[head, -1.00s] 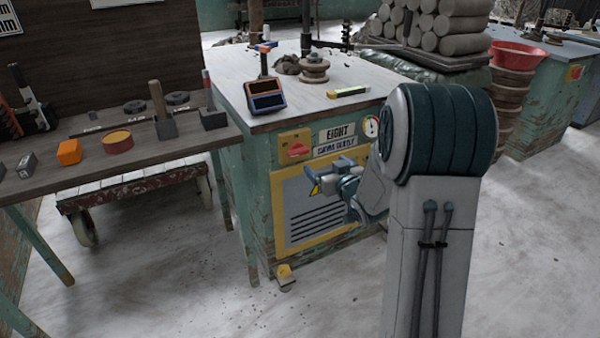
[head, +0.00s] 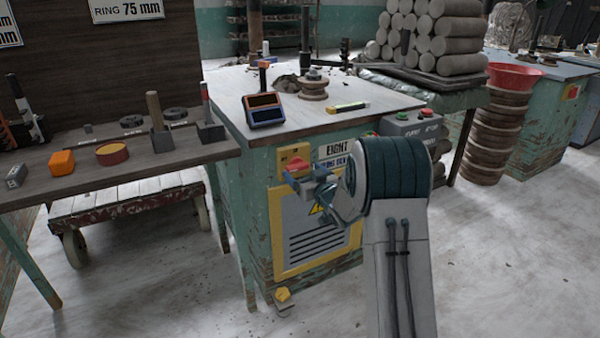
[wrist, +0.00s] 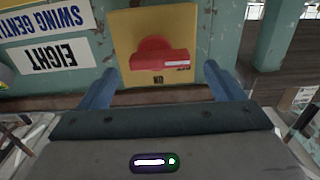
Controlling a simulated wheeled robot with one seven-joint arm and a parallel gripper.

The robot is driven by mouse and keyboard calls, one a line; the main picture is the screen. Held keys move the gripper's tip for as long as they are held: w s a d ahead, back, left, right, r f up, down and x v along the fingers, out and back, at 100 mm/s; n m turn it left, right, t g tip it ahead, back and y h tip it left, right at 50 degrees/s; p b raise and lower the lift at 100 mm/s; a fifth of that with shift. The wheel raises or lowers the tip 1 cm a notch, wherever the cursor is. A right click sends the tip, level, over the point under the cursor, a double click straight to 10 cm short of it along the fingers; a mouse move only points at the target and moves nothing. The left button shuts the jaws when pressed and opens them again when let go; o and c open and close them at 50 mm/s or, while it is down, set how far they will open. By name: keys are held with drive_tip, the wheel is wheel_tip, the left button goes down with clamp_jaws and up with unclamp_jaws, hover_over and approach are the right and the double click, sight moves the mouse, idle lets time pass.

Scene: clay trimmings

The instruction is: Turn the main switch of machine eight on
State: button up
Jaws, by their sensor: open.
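Machine eight is a worn green cabinet with a pale top (head: 385,100) and an EIGHT label (head: 335,149), which shows upside down in the wrist view (wrist: 62,59). Its main switch is a red knob (head: 297,163) on a yellow plate (head: 288,152). In the wrist view the red knob (wrist: 158,55) has its bar lying crosswise, with small dark lettering on the plate beside it that is hard to read. My gripper (head: 303,182) is open and empty in front of the plate. In the wrist view its blue fingers (wrist: 160,72) stand apart on either side of the knob. Contact cannot be told.
A grey box with green and red buttons (head: 415,125) is on the machine's right. A yellow foot pedal (head: 283,296) is at its base. A dark bench (head: 90,185) with tools stands close on the left, above a wooden cart (head: 130,203). Floor at right is clear.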

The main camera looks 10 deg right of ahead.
sight(297, 166)
drive_tip(key=shift+x, duration=1.4)
drive_tip(key=c, duration=1)
